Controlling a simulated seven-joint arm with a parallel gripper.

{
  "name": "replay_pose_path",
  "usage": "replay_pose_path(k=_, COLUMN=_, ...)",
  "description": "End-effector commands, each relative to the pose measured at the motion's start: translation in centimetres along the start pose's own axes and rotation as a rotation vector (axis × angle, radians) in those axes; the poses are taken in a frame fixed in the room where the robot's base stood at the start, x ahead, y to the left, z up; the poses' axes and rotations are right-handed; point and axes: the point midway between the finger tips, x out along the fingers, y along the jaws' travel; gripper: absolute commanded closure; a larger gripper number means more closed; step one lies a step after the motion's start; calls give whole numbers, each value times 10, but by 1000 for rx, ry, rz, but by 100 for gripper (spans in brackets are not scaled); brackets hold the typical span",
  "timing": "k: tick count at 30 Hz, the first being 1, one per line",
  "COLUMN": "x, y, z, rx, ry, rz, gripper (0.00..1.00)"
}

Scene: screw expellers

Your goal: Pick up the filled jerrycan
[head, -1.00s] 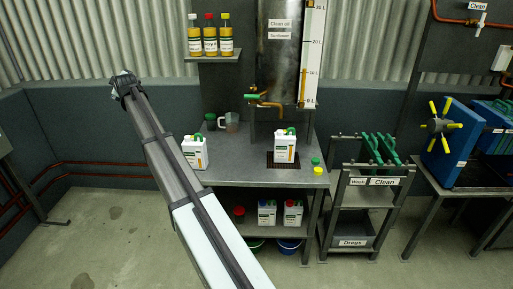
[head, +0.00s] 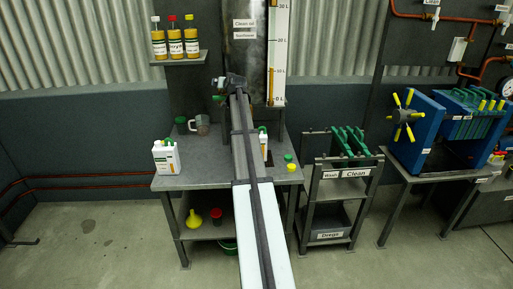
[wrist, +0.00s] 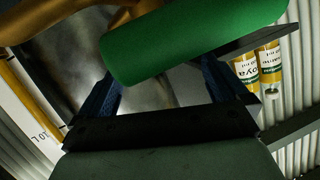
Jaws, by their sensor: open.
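One white jerrycan (head: 166,157) with a green label stands upright on the left of the steel bench (head: 205,174). A second white jerrycan (head: 263,146) stands below the clean oil tank, mostly hidden behind my arm. I cannot tell from the picture how full either is. My gripper (head: 228,82) is up in front of the tank (head: 245,55), well above the bench and apart from both jerrycans. In the wrist view its fingers are spread and empty, with the green tap handle (wrist: 195,42) very close across them.
Bottles (head: 175,38) stand on a wall shelf left of the tank. A measuring jug (head: 200,124) is at the bench's back. A yellow funnel (head: 194,219) is on the lower shelf. A rack (head: 338,205) and a blue press (head: 420,125) stand to the right.

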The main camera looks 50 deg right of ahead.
Motion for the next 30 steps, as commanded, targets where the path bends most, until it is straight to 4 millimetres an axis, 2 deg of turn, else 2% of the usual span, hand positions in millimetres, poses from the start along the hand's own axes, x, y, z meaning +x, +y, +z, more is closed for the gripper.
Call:
replay_pose_path(k=1, x=-5, y=25, z=-1, rx=41, ry=-1, rz=19, gripper=0)
replay_pose_path(k=8, x=-15, y=109, z=5, rx=153, ry=-56, rz=77, gripper=0)
replay_pose_path(k=12, x=-14, y=160, z=22, rx=135, ry=-168, rz=107, gripper=0)
replay_pose_path(k=15, x=-12, y=185, z=40, rx=72, ry=-280, rz=108, gripper=0)
replay_pose_path(k=20, x=-9, y=219, z=69, rx=-68, ry=-479, rz=69, gripper=0)
replay_pose_path(k=24, x=-9, y=241, z=91, rx=-259, ry=-675, rz=-54, gripper=0)
replay_pose_path(k=30, x=-11, y=243, z=98, rx=-549, ry=-816, rz=-330, gripper=0)
